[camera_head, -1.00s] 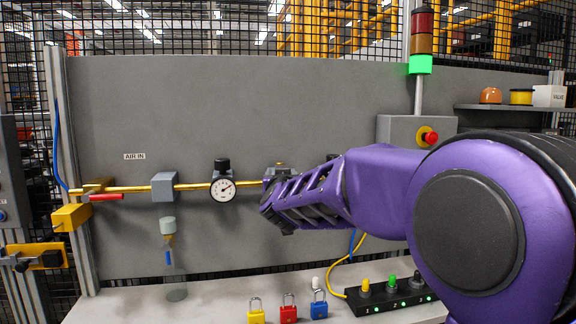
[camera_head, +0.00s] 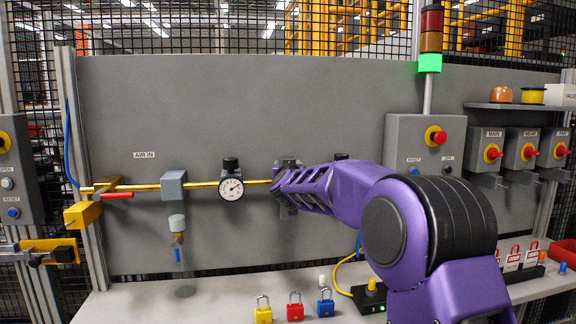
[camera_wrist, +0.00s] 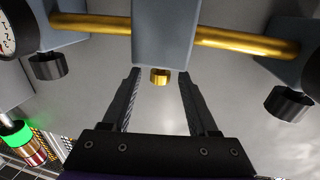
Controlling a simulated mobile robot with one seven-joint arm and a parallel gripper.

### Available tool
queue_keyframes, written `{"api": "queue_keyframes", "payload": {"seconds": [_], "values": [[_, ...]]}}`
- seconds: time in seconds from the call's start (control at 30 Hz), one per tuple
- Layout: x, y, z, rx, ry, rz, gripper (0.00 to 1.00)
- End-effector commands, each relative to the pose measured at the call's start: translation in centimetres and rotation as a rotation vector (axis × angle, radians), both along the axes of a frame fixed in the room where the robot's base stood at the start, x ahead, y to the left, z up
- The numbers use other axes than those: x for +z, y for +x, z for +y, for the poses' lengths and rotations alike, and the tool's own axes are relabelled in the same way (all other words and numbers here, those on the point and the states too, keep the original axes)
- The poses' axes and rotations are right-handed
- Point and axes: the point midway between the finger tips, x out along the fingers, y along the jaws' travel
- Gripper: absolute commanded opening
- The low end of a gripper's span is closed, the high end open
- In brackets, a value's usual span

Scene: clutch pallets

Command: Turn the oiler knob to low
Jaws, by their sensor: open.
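A grey block (camera_wrist: 163,30) on the brass pipe carries a small brass knob (camera_wrist: 160,77), which I take to be the oiler knob; no label on it is readable. My gripper (camera_wrist: 160,76) is open, with one finger on each side of the brass knob and a gap on both sides. In the head view my gripper (camera_head: 281,180) is at the pipe, right of the pressure gauge (camera_head: 231,188). The block (camera_head: 289,163) shows there only in part, and my arm hides the knob.
Blocks with black knobs flank it, one at left (camera_wrist: 47,65) and one at right (camera_wrist: 291,103) in the wrist view. Yellow (camera_head: 263,313), red (camera_head: 295,311) and blue (camera_head: 326,307) padlocks stand on the bench below. A control box (camera_head: 412,135) with a red button is at right.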

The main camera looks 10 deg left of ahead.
Motion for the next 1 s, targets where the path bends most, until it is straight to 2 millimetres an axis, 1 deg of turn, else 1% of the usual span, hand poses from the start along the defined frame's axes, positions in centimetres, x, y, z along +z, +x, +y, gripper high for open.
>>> {"api": "queue_keyframes", "payload": {"seconds": [0.03, 0.17, 0.2, 0.27, 0.3, 0.37, 0.77, 1.0], "values": [[0.01, -0.01, 0.00, 0.000, 0.000, 0.000, 0.58], [0.01, -0.02, -0.01, 0.000, 0.000, 0.000, 0.34], [0.01, -0.03, -0.01, 0.000, 0.000, 0.000, 0.27], [0.01, -0.03, -0.01, 0.000, 0.000, 0.000, 0.16], [0.02, -0.03, -0.01, 0.000, 0.000, 0.000, 0.09], [0.02, -0.03, -0.01, 0.000, 0.000, 0.000, 0.00], [-0.21, -0.02, -0.13, 0.015, 0.000, -0.001, 0.00], [-0.56, 0.02, -0.38, 0.081, 0.000, -0.002, 0.00]]}}
